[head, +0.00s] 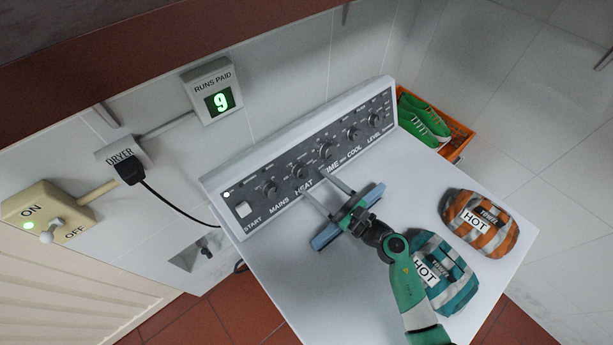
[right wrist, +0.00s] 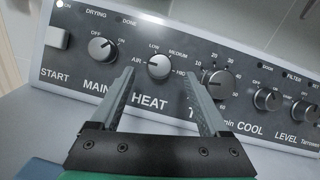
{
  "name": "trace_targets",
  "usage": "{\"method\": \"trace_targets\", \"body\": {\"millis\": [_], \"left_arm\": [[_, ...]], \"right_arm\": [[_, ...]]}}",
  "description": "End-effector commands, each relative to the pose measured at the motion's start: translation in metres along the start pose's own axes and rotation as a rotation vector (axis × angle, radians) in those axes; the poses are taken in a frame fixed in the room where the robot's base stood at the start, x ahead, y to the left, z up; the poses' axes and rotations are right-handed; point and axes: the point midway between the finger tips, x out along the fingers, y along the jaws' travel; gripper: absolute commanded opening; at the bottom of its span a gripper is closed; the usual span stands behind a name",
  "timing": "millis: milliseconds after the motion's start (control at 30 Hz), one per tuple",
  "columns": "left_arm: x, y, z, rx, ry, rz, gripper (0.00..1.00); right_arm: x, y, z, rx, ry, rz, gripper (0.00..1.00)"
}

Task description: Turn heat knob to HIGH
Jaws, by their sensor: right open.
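The heat knob (head: 298,172) is a round grey knob on the dark control panel of the white machine, between the mains and time knobs. In the right wrist view the heat knob (right wrist: 158,66) has AIR, LOW, MEDIUM and HIGH around it, with HIGH on its right side. Its pointer is too small to read surely. My right gripper (head: 315,181) is open and in front of the panel. In the right wrist view its fingers (right wrist: 158,76) reach up either side of the heat knob, with nothing held. Contact with the knob cannot be told. My left gripper is not in view.
The time knob (right wrist: 217,84) is close to my right finger, and the mains knob (right wrist: 102,48) is left. Teal (head: 450,270) and orange (head: 480,225) towel bundles marked HOT lie on the white top. A black plug (head: 130,170) and cord are at left.

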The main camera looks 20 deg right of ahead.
Motion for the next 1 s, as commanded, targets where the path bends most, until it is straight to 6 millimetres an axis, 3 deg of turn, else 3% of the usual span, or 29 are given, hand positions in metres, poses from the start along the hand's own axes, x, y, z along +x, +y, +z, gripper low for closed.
{"method": "trace_targets", "body": {"millis": [200, 567, 1000], "left_arm": [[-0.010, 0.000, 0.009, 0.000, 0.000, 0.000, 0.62], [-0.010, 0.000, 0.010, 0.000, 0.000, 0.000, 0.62], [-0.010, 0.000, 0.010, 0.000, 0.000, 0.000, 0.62]], "right_arm": [[0.039, 0.001, -0.002, -0.001, -0.001, 0.001, 0.79], [0.048, 0.000, 0.000, 0.000, 0.000, -0.001, 0.79], [0.048, 0.000, 0.000, 0.000, 0.000, -0.001, 0.02]]}}
